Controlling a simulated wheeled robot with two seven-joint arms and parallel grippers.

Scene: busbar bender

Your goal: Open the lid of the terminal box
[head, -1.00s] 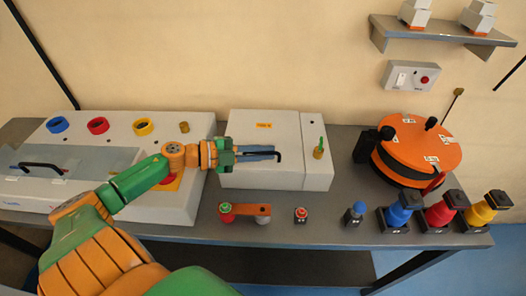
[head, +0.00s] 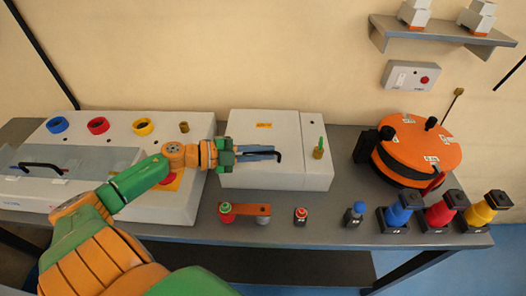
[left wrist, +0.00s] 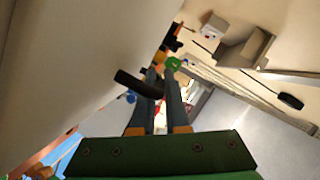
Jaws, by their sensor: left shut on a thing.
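The terminal box (head: 265,178) is a pale grey box with a small yellow label, in the middle of the bench in the head view. Its lid (head: 260,134) looks closed. A black lid handle (head: 279,157) sticks out past my fingers. My left gripper (head: 272,152) reaches over the box from the left, with its blue-grey fingers shut on the handle. In the left wrist view the black handle (left wrist: 128,79) crosses at the fingertips (left wrist: 162,78); part of it is hidden behind them. My right gripper is not in view.
The grey bender console (head: 108,128) stands left of the box, under my left arm. An orange drum (head: 420,148) stands to the right. Several coloured plugs and a small orange bar (head: 250,210) line the front of the bench (head: 330,228). A shelf (head: 440,33) is above right.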

